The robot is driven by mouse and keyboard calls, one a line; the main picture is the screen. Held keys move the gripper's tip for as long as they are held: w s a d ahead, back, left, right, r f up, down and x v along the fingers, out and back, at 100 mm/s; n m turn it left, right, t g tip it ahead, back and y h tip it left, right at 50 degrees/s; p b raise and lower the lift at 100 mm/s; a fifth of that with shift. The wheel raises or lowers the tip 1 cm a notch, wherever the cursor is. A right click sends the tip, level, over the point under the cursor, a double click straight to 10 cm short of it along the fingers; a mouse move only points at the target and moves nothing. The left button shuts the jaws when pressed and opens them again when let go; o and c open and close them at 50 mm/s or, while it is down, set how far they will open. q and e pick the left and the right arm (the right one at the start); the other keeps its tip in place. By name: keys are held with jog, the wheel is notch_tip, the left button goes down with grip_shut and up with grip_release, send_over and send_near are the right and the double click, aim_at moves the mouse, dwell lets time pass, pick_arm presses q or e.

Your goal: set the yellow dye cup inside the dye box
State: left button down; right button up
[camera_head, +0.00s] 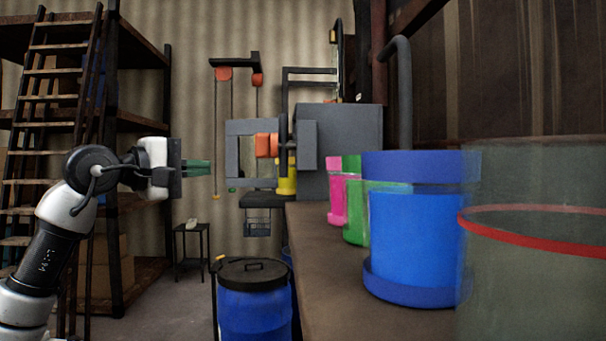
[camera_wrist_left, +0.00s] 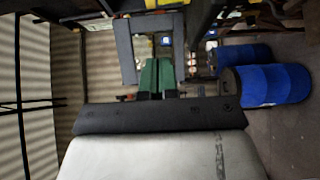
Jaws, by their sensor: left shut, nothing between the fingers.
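My left gripper (camera_head: 196,168) reaches in from the left in the head view, its green fingers shut and empty, in the air left of the bench. The fingers also show in the left wrist view (camera_wrist_left: 158,75). A yellow cup-like thing (camera_head: 287,180) stands at the bench's far end, partly hidden by grey and orange parts; I cannot tell if it is the dye cup or a vat. I cannot make out the dye box for certain. My right gripper is not in view.
Pink (camera_head: 338,197), green (camera_head: 356,226) and blue (camera_head: 415,240) vats line the bench (camera_head: 318,285), with a large clear red-rimmed vessel (camera_head: 535,275) nearest. A grey frame (camera_head: 239,160) hangs beyond my gripper. A lidded blue barrel (camera_head: 255,312) stands below; a ladder (camera_head: 40,130) is left.

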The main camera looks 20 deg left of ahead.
pick_arm(q)
jog(key=p, duration=0.6)
send_over(282, 195)
jog(key=s+a, duration=0.2)
jog(key=a, duration=0.3)
jog(key=shift+d+r, duration=0.15)
jog(key=shift+w+d, duration=0.1)
jog(key=shift+d, duration=0.65)
jog(key=shift+w, duration=0.1)
jog(key=d, duration=0.1)
jog(key=d+p, duration=0.1)
jog(key=shift+w+d, duration=0.35)
jog(key=shift+w, duration=0.05)
jog(key=shift+w+d, duration=0.2)
jog(key=shift+d, duration=0.15)
